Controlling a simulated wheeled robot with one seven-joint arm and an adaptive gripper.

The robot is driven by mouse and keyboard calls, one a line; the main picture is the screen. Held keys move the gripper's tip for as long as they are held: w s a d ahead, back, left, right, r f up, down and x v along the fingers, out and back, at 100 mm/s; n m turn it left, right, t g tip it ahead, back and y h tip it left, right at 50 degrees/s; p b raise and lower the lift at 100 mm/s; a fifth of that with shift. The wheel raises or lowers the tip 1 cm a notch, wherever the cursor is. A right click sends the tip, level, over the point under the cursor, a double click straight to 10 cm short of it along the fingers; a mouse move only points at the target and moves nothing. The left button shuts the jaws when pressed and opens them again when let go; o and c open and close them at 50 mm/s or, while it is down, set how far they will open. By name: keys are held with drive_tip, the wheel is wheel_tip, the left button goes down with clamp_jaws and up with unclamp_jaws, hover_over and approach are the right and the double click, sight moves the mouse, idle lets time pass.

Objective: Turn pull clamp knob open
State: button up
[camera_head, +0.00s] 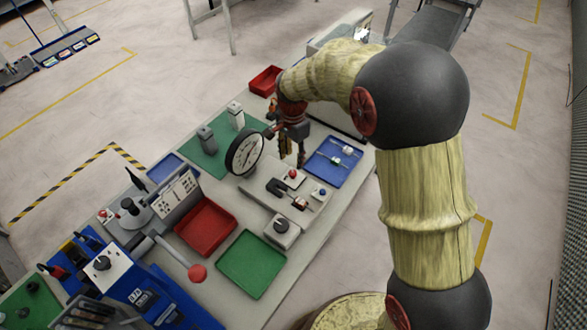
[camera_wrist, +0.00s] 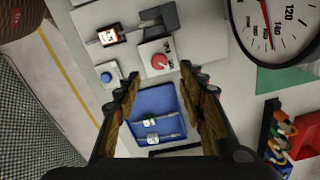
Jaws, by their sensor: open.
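A red round knob (camera_wrist: 160,61) sits on a small white block with dark marks, beside a dark grey clamp-like part (camera_wrist: 158,18). In the head view the red knob (camera_head: 293,174) is on a pale fixture plate (camera_head: 262,186). I cannot tell for sure which part is the pull clamp knob. My gripper (camera_wrist: 159,75) is open, and the red knob appears just beyond the gap between its fingertips in the wrist view. In the head view my gripper (camera_head: 292,157) points down near the red knob. No contact is visible.
A large dial gauge (camera_head: 245,152) stands close left of my gripper. A blue button (camera_head: 321,193) and a dark knob (camera_head: 281,226) are on or beside the fixture. A blue tray (camera_head: 332,161) with small parts lies to the right; red (camera_head: 206,227) and green (camera_head: 251,264) trays lie nearer.

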sight(293, 172)
wheel_tip(293, 172, down, 7)
drive_tip(key=shift+f+b, duration=0.15)
drive_tip(key=shift+b, duration=0.4)
drive_tip(key=shift+c, duration=0.4)
clamp_jaws()
